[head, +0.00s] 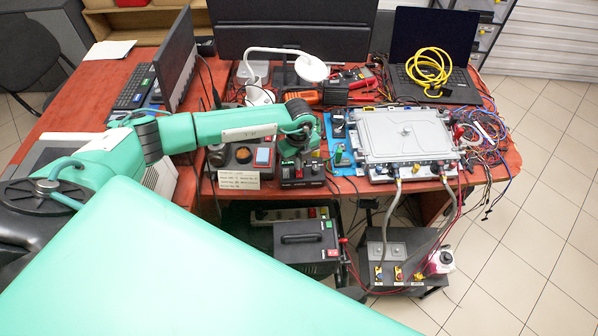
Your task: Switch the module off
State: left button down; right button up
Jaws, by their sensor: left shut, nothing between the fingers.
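The module looks to be the flat grey metal unit (408,135) on the right part of the red desk, with fittings along its front edge and two hoses (391,215) running down from it. A small black box (300,183) with red and green parts sits at the desk's front edge, left of the module. My left gripper (299,155) points down just above and behind this box, shut and empty; its fingertips are small and partly hidden, so I cannot tell whether they touch it. My right gripper is out of view.
A dark unit with colored valves (397,272) stands on the floor below the module. A black case with a handle (300,240) stands left of it. Loose cables (490,140) crowd the desk's right end. A lamp (312,68) and laptop (430,85) stand behind.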

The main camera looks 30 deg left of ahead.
pick_arm(q)
jog(key=shift+f+b, duration=0.4)
jog(key=shift+f, duration=0.2)
jog(key=shift+r+p, duration=0.7)
jog(key=shift+r, duration=0.15)
jog(key=shift+r+p, duration=1.8)
jog(key=shift+r, duration=0.9)
